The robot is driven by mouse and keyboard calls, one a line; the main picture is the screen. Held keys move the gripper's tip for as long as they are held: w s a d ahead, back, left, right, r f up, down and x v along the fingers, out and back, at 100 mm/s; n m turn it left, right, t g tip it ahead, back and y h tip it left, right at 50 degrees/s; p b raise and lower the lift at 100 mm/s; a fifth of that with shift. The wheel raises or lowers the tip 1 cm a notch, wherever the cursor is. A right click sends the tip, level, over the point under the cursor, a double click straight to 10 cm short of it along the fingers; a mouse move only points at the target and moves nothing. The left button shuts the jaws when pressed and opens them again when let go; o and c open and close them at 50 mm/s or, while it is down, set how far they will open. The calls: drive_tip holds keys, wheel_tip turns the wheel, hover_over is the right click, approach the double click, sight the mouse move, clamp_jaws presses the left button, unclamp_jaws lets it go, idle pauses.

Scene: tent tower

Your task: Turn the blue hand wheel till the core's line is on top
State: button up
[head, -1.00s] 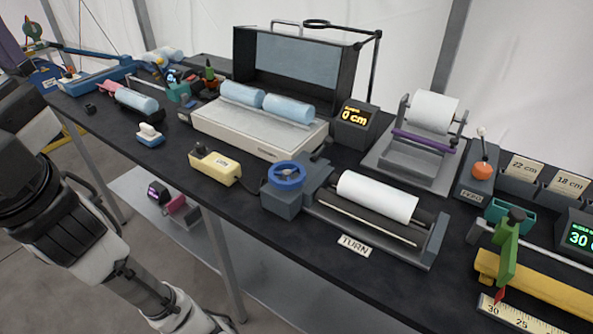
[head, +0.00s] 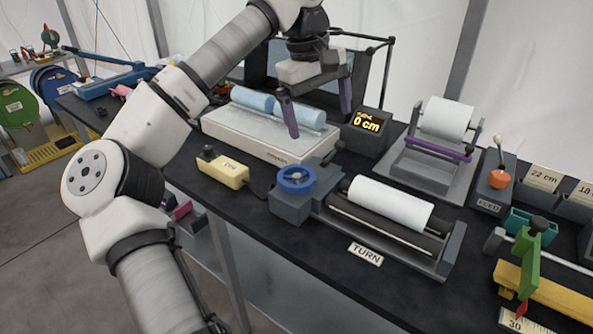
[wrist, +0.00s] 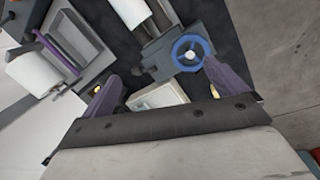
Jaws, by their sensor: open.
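The blue hand wheel (head: 297,180) sits flat on top of a grey block at the left end of the turning stand. It also shows in the wrist view (wrist: 192,53), close to one fingertip in the picture. The white core (head: 391,204) lies on the dark rollers of that stand, beside a TURN label (head: 365,254). I see no line on the part of the core that shows. My gripper (head: 318,115) is open and empty, with purple fingers pointing down. It hangs above the table, behind the wheel and clear of it.
A pale machine with blue rolls (head: 262,138) stands behind the wheel. A yellow box (head: 222,170) lies left of it. A display reading 0 cm (head: 366,128) and a stand with a white roll (head: 447,118) are behind the core. The table front around the TURN label is clear.

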sight(297, 175)
drive_tip(key=a+f, duration=0.1)
drive_tip(key=f, duration=0.3)
drive_tip(key=a+f+y, duration=0.1)
drive_tip(key=f, duration=0.4)
drive_tip(key=a+f+y+p, duration=0.1)
drive_tip(key=a+f, duration=0.1)
drive_tip(key=f, duration=0.3)
drive_tip(key=shift+w+f, duration=0.1)
drive_tip(key=shift+w, duration=0.2)
drive_tip(key=shift+c, duration=0.3)
drive_tip(key=c, duration=0.9)
